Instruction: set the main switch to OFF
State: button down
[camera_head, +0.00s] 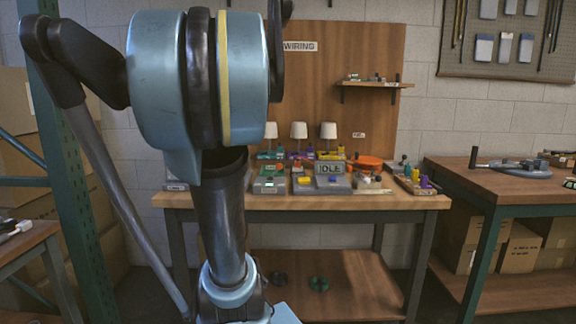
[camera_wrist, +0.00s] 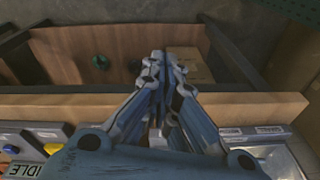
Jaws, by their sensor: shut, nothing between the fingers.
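My gripper (camera_wrist: 168,58) is shut and empty in the wrist view. Its fingertips point past the bench's front edge, with the lower shelf and floor beyond them. In the head view my arm hides it. A grey metal box with a small label (camera_wrist: 255,131) lies on the bench to the right of the fingers in the wrist view. A grey box (camera_head: 175,185) also shows at the bench's left end in the head view, partly behind my arm. I cannot read its label or tell which part is the main switch or how it is set.
Another bench (camera_head: 500,183) stands right. A green post (camera_head: 62,150) is close at left.

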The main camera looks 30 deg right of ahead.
jog(key=w+d+r+m, duration=0.3)
jog(key=w+d+r, duration=0.1)
jog(key=d, duration=0.3)
jog(key=w+d+r+m, duration=0.4)
jog(key=d, duration=0.4)
notch_tip(320, 180, up, 4)
jog(key=m+g, duration=0.1)
jog(key=m, duration=0.6)
send_over(275, 172)
jog(key=s+d, duration=0.4)
jog(key=d, duration=0.4)
jog(key=shift+w+d+f, duration=0.1)
jog(key=shift+w+d, duration=0.05)
jog(key=shift+d, duration=0.05)
jog(key=f, duration=0.9)
jog(key=shift+w+d+f, duration=0.1)
jog(key=shift+d+f, duration=0.15)
jog(key=shift+d, duration=0.05)
jog(key=shift+w+a+f, duration=0.1)
jog(key=shift+a+f, duration=0.1)
jog(key=shift+f, duration=0.05)
jog(key=shift+w+a+r, duration=0.2)
jog(key=shift+a, duration=0.3)
jog(key=shift+w+a+r, duration=0.15)
jog(key=shift+w+a, duration=0.05)
jog(key=shift+a, duration=0.35)
jog(key=shift+w+a+r, duration=0.2)
jog(key=shift+a, duration=0.3)
